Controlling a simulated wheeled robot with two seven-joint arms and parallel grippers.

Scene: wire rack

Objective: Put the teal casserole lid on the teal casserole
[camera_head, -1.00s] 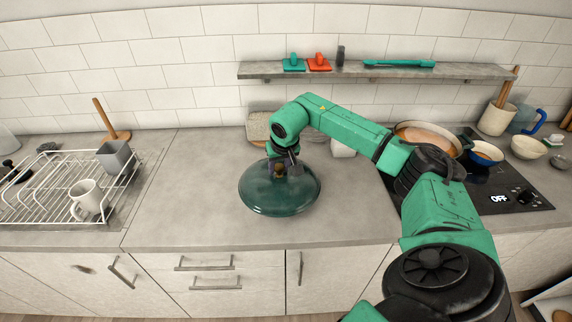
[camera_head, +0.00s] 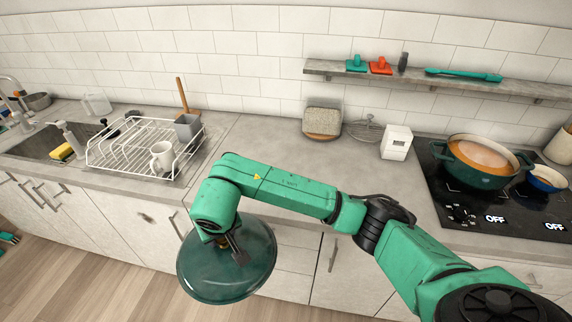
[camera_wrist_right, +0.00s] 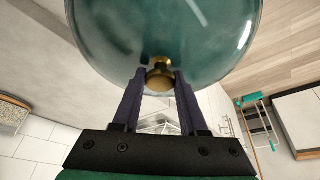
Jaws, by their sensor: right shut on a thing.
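The teal casserole lid (camera_head: 215,283) is a glassy dark teal disc in front of the counter edge, held up in the air. My right gripper (camera_head: 236,250) is shut on the lid's knob; in the right wrist view the brass knob (camera_wrist_right: 160,76) sits between its two fingers, with the lid (camera_wrist_right: 165,35) beyond. The teal casserole (camera_head: 480,178) stands on the hob at the right, without a lid, with orange-brown contents showing. The lid is well to the left of the casserole and apart from it. My left gripper is not in view.
A black hob (camera_head: 450,205) holds the casserole and a small blue pan (camera_head: 546,180). A white box (camera_head: 396,143) and a bread-like block (camera_head: 322,122) stand left of it. A wire rack (camera_head: 135,148) with a mug is further left. The middle counter is clear.

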